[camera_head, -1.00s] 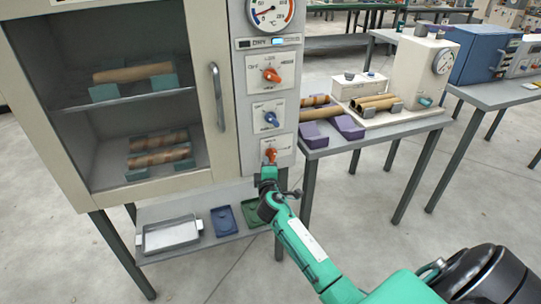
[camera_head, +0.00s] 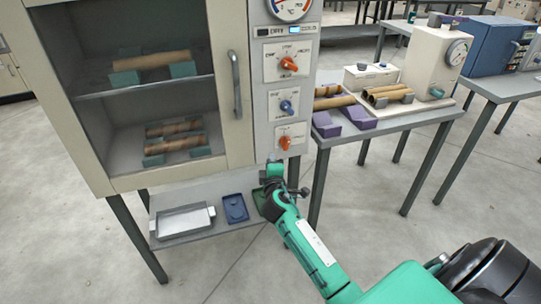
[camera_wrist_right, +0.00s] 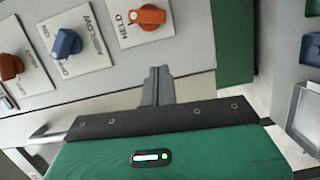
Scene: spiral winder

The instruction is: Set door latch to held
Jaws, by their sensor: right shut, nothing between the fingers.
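The door latch is the lowest orange knob (camera_head: 285,142) on the oven's control panel. It also shows at the top of the right wrist view (camera_wrist_right: 150,17), on a white plate with the word HELD beside it. A pale mark on the knob faces left, on the side of that word. My right gripper (camera_head: 272,168) is just below the panel, apart from the knob. In the right wrist view its fingers (camera_wrist_right: 158,85) are shut and empty, with a gap to the knob. My left gripper is not in view.
Above the latch are a blue knob (camera_head: 287,107) and another orange knob (camera_head: 289,64). The oven door (camera_head: 235,110) is closed, with tubes on racks behind its glass. A lower shelf (camera_head: 190,235) holds trays. A bench with tubes (camera_head: 400,125) stands to the right.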

